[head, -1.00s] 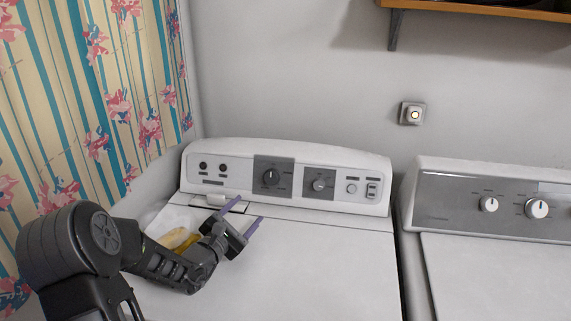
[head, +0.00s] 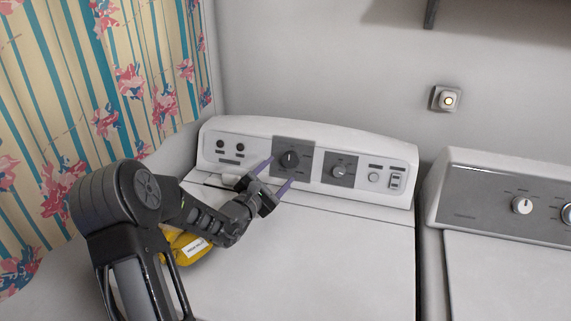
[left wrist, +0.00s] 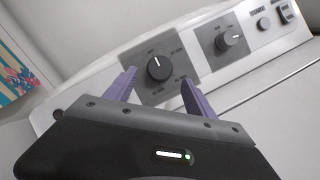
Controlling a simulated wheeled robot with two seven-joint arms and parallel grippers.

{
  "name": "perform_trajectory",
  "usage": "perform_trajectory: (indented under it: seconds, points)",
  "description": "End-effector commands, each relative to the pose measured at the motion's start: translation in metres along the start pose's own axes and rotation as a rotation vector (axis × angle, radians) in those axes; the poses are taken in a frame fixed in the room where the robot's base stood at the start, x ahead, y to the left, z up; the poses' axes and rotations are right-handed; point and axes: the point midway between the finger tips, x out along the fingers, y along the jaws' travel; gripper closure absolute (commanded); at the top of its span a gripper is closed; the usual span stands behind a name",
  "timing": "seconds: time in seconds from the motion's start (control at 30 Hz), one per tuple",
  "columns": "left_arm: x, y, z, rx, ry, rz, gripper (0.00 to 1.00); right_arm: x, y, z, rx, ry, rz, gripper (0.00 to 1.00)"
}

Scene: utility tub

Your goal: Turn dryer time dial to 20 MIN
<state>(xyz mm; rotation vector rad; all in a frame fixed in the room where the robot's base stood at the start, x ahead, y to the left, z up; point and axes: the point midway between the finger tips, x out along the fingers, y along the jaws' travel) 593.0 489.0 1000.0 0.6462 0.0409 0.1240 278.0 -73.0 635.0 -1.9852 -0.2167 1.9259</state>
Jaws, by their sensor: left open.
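The large black dial (head: 290,159) sits on a dark grey panel in the dryer's white console. A smaller knob (head: 337,171) is on a second grey panel to its right. My left gripper (head: 272,174) is open, with purple fingers just in front of and below the large dial. In the left wrist view, the large dial (left wrist: 159,68) shows between and beyond the two fingertips, apart from them, its white pointer line aimed roughly upward. The smaller knob (left wrist: 228,40) is to the right there. The dial's labels are too small to read surely. My right gripper is not in view.
A yellow item with a white label (head: 190,247) lies behind my left arm. A second machine (head: 500,205) stands at right. A floral curtain (head: 100,100) hangs at left.

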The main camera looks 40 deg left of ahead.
Motion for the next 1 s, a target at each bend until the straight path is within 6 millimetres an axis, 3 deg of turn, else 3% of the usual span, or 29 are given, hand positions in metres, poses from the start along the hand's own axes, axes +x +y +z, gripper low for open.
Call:
perform_trajectory:
  seconds: [0.3, 0.63, 1.0]
  points:
    - [0.043, 0.0, 0.0, -0.002, 0.0, 0.0, 0.37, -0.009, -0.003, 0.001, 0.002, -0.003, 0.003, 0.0]
    - [0.048, 0.0, 0.0, 0.0, 0.0, 0.0, 0.37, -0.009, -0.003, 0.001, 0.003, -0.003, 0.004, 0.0]
    - [0.048, 0.0, 0.0, 0.0, 0.0, 0.0, 0.66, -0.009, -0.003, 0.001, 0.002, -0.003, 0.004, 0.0]
